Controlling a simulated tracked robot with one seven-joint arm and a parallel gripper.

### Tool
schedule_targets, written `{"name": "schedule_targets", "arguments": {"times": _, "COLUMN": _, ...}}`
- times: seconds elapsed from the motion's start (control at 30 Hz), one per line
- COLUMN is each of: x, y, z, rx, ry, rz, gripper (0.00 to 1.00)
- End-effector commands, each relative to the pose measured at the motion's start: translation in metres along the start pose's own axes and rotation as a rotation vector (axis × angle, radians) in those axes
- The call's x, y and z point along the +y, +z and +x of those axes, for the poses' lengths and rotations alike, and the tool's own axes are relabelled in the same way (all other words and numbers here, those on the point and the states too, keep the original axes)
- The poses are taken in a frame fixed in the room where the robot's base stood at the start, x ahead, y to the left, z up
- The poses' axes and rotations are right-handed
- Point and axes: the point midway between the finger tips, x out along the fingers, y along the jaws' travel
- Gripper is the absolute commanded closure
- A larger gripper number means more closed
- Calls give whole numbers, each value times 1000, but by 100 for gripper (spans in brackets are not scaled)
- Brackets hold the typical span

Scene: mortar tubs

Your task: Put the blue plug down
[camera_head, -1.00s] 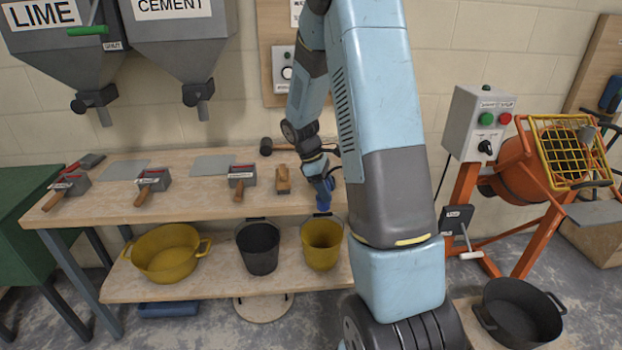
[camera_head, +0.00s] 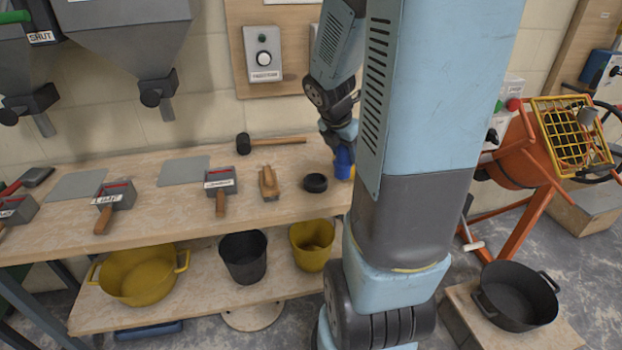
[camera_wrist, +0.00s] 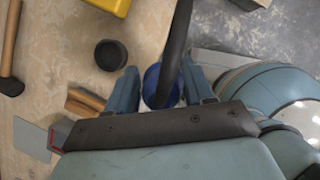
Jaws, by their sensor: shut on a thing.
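The blue plug (camera_head: 344,160) hangs at the end of my gripper (camera_head: 340,145), over the right part of the workbench (camera_head: 290,215). In the wrist view, the plug (camera_wrist: 153,84) sits between the two fingers of my gripper (camera_wrist: 160,90), which are shut on it. A dark curved strip (camera_wrist: 177,45) crosses in front of the plug there and hides part of it. My arm covers the bench to the right of the plug. I cannot tell how far the plug's underside is from the bench top.
A small black round dish (camera_head: 315,183) stands on the bench just left of the plug. A wooden float (camera_head: 268,184) and a mallet (camera_head: 272,142) lie near it. A yellow bucket (camera_head: 312,250) and a black bucket (camera_head: 243,262) stand on the lower shelf.

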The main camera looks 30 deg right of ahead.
Motion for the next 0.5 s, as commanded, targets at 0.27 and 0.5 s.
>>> {"name": "schedule_targets", "arguments": {"times": 0.27, "x": 39, "y": 0, "z": 18, "rx": 3, "ry": 5, "rz": -23, "gripper": 82}}
{"name": "schedule_targets", "arguments": {"times": 0.5, "x": 75, "y": 4, "z": 37, "rx": 3, "ry": 8, "rz": -26, "gripper": 82}}
